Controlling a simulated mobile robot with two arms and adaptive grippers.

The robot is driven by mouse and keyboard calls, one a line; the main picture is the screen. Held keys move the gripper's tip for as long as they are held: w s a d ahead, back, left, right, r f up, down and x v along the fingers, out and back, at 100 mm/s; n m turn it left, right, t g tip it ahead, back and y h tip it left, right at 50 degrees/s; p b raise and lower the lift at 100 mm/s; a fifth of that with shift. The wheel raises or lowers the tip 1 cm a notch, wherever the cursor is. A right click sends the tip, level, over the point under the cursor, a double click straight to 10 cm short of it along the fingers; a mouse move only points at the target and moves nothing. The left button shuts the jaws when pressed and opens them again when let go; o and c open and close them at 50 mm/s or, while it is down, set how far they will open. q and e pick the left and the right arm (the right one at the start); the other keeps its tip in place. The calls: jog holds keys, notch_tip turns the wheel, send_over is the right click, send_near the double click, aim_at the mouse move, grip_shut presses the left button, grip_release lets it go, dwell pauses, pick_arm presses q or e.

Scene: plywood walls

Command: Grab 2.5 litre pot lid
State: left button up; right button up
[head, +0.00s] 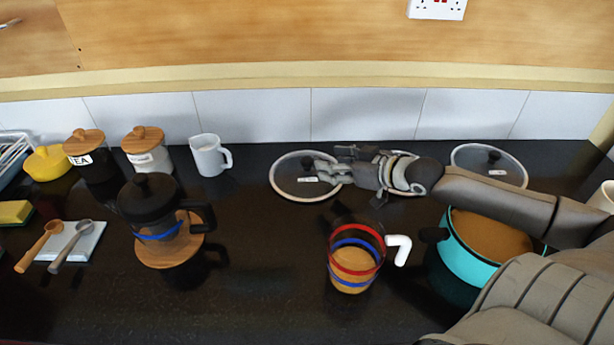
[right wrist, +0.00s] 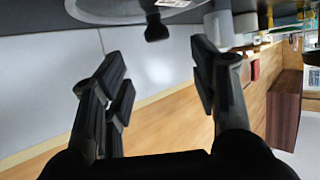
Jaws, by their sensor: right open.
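A round glass lid (head: 285,184) with a pale rim, dark knob and small label lies on the black worktop near the back wall. Another similar lid (head: 512,171) lies further right. A pale curved edge behind my right gripper may be a further lid, mostly hidden. The labels are too small to read, so I cannot tell which is 2.5 litre. My right gripper (head: 328,167) points left, its fingers over the right side of the left lid. In the right wrist view the gripper (right wrist: 160,72) is open and empty, with a lid's knob (right wrist: 156,28) beyond the fingers.
A turquoise pot (head: 468,259) stands under my right arm. A glass jug (head: 352,265) with red and blue bands stands in front of the gripper. A white mug (head: 207,156), a black coffee press (head: 150,205) and canisters (head: 146,157) stand left. The centre-left worktop is clear.

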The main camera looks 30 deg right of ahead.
aim_at(307, 159)
jog(key=shift+b+x, duration=0.3)
jog(key=shift+x, duration=2.2)
jog(key=shift+p+x, duration=0.45)
jog(key=shift+x, duration=2.15)
jog(key=shift+d+f, duration=0.15)
grip_shut()
